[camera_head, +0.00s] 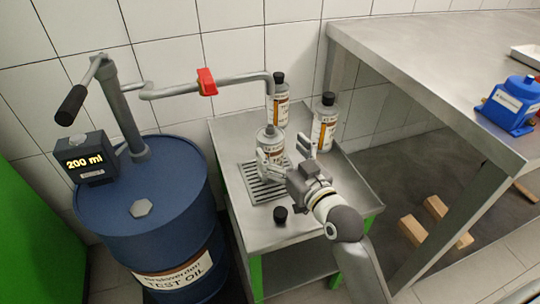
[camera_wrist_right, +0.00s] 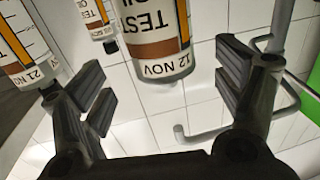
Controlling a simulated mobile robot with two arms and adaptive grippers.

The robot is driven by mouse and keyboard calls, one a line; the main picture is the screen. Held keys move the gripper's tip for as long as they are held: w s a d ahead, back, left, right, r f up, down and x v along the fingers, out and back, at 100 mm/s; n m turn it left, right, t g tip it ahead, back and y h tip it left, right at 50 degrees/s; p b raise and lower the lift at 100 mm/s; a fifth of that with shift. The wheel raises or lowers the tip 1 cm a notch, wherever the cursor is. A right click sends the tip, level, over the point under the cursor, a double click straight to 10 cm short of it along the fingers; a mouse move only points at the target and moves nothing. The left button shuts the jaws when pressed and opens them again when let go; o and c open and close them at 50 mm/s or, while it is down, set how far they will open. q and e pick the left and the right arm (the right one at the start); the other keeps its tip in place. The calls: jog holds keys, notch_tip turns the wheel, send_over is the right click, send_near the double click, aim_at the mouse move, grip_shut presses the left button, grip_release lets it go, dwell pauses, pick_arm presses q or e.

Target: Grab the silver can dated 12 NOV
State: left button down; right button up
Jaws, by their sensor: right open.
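The silver can dated 12 NOV (camera_wrist_right: 157,45) is in the upper middle of the right wrist view, its date readable. In the head view it appears to be the uncapped can (camera_head: 270,142) upright on the metal grate (camera_head: 262,190), below the spout. My right gripper (camera_head: 284,155) is open and empty, its two fingers spread towards this can. In the right wrist view the can lies between the directions of the fingers (camera_wrist_right: 168,95), with clear gaps sideways. The near finger covers part of the can in the head view. My left gripper is not in view.
A black-capped can (camera_head: 324,125) stands to the right; its date reads 21 NOV in the wrist view (camera_wrist_right: 25,50). Another capped can (camera_head: 280,105) stands behind. A loose black cap (camera_head: 280,214) lies on the table. The pipe (camera_head: 235,80) arches above; a blue barrel (camera_head: 150,215) stands left.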

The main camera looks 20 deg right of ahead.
aim_at(271, 138)
jog(key=w, duration=0.2)
jog(key=w+a+b, duration=0.1)
jog(key=w, duration=0.1)
jog(key=shift+w, duration=0.1)
jog(key=shift+w+a, duration=0.1)
jog(key=shift+w, duration=0.4)
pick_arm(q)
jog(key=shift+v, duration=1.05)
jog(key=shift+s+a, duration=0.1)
pick_arm(e)
jog(key=shift+c, duration=0.4)
jog(key=c, duration=1.7)
jog(key=shift+r, duration=0.1)
grip_shut()
